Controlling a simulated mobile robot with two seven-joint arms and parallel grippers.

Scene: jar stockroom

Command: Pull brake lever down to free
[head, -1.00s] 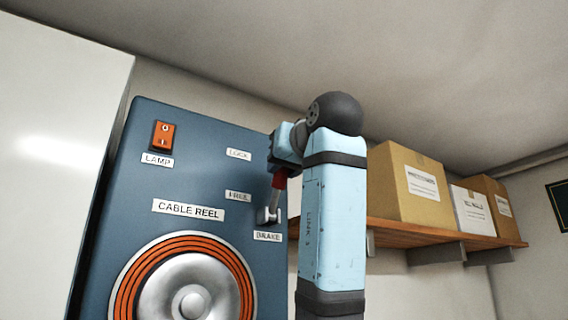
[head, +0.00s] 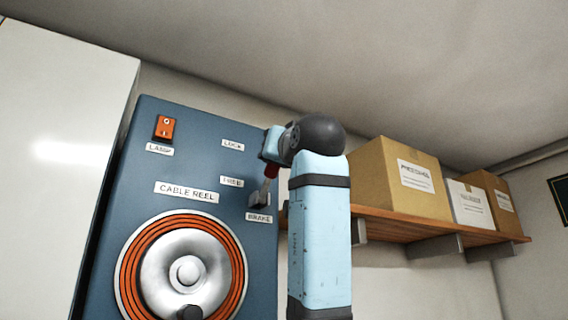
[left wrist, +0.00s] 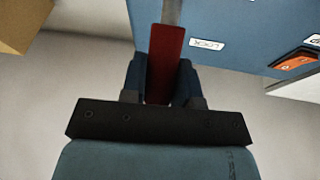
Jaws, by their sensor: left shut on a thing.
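The brake lever is a metal shaft with a red grip (head: 271,172), rising from a grey mount (head: 259,201) above the BRAKE label (head: 259,218). It points up and leans slightly right in the head view, its red grip a little above the height of the FREE label (head: 231,182) and below LOCK (head: 233,145). My left gripper (left wrist: 163,80) is shut on the red grip, one finger on each side in the left wrist view. In the head view its fingertips are mostly hidden at the top of the lever. My right gripper is out of view.
The blue panel (head: 202,120) carries an orange lamp switch (head: 164,128) and a cable reel (head: 186,272) below left of the lever. A wooden shelf (head: 400,228) with boxes (head: 395,178) stands right of my arm. A white cabinet (head: 60,150) is at left.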

